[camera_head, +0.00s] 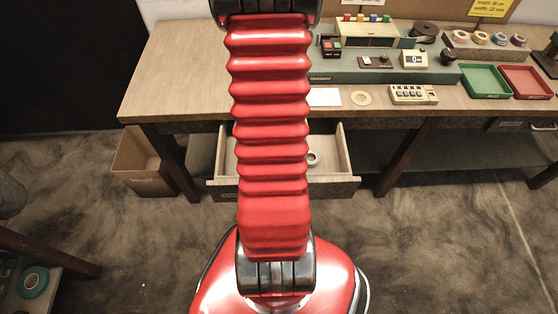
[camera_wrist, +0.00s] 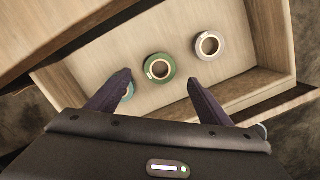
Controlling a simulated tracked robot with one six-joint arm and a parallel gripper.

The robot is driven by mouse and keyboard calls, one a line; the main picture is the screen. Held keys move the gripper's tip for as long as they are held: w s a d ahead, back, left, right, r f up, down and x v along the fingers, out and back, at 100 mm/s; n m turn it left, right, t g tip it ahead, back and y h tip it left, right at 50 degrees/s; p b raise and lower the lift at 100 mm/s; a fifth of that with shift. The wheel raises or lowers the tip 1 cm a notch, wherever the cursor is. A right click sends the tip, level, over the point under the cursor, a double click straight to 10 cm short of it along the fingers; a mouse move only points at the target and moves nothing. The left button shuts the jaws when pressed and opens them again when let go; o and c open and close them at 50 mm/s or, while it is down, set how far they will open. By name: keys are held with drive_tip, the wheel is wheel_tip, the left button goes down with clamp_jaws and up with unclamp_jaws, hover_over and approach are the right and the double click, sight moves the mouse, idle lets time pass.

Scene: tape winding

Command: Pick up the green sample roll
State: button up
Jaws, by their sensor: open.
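The green sample roll (camera_wrist: 172,66) lies flat in the open wooden drawer (camera_wrist: 110,68), near the middle of the wrist view. My gripper (camera_wrist: 158,80) is open and empty, its two dark fingers pointing into the drawer. The green roll shows between and just beyond the fingertips, apart from both. A grey-white roll (camera_wrist: 217,52) lies to its right. A blue-teal roll (camera_wrist: 129,91) lies to its left, mostly hidden behind the left finger. The head view shows the drawer (camera_head: 338,185) under the workbench, mostly behind my red arm, with one pale roll (camera_head: 315,159) visible; the green roll is hidden there.
The bench top (camera_head: 180,75) overhangs the drawer. A cardboard box (camera_head: 140,162) stands on the floor left of it. Green (camera_head: 485,81) and red (camera_head: 526,82) trays sit on the bench at right. A teal roll (camera_head: 33,282) lies on a side table at lower left.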

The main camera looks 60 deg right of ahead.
drive_tip(key=shift+d+f, duration=0.15)
drive_tip(key=shift+f, duration=1.05)
drive_tip(key=shift+s+f, duration=0.15)
drive_tip(key=shift+f, duration=1.55)
drive_tip(key=shift+d+f, duration=0.1)
drive_tip(key=shift+f, duration=0.8)
drive_tip(key=c, duration=1.1)
drive_tip(key=shift+r, duration=0.15)
drive_tip(key=shift+r, duration=4.85)
